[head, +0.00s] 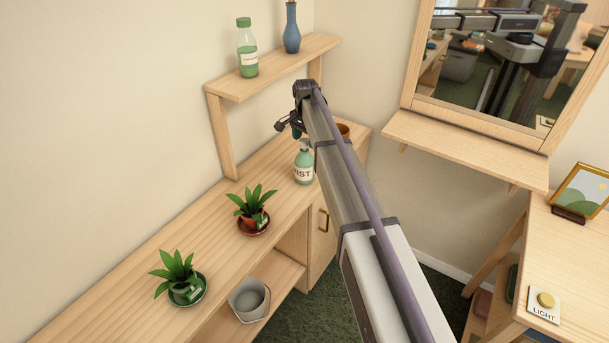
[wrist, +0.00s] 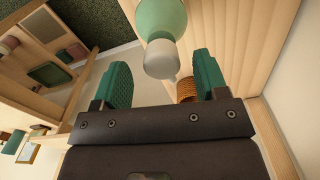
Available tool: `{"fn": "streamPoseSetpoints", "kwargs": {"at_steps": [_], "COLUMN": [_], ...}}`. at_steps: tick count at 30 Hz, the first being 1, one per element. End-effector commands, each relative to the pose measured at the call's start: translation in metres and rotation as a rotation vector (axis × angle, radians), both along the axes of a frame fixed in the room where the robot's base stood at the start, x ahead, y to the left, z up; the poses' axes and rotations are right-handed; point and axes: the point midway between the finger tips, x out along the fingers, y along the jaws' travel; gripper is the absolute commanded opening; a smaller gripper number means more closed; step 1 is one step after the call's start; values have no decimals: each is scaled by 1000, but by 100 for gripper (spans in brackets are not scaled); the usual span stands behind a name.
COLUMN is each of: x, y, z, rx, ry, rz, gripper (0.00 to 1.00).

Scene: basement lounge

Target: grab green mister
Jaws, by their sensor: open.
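The green mister (head: 304,168) stands upright on the wooden counter, with lettering on its pale label partly covered by my arm. My gripper (head: 290,126) is above and behind it in the head view. In the wrist view, the green bottle body (wrist: 162,14) with a pale grey-white top (wrist: 160,59) shows ahead of my open gripper (wrist: 163,72). The top lies between the lines of the two green finger pads, and neither pad visibly touches it. Whether the top is level with the fingertips I cannot tell.
A shelf above holds another green bottle (head: 247,50) and a blue vase (head: 291,28). Two potted plants (head: 253,212) (head: 178,276) stand nearer on the counter. A brown pot (head: 343,130) is behind my arm. A mirror (head: 505,55) hangs at right. Counter between plants is clear.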

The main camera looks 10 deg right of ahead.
Motion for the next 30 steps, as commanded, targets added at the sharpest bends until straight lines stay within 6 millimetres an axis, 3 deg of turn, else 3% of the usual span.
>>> {"fn": "streamPoseSetpoints", "kwargs": {"at_steps": [1,5,13,30], "x": [0,0,0,0], "y": [1,3,2,2], "z": [-19,-43,-41,-41], "rx": [0,0,0,0], "ry": [0,0,0,0], "rz": [0,0,0,0], "gripper": [67,67,66,11]}}
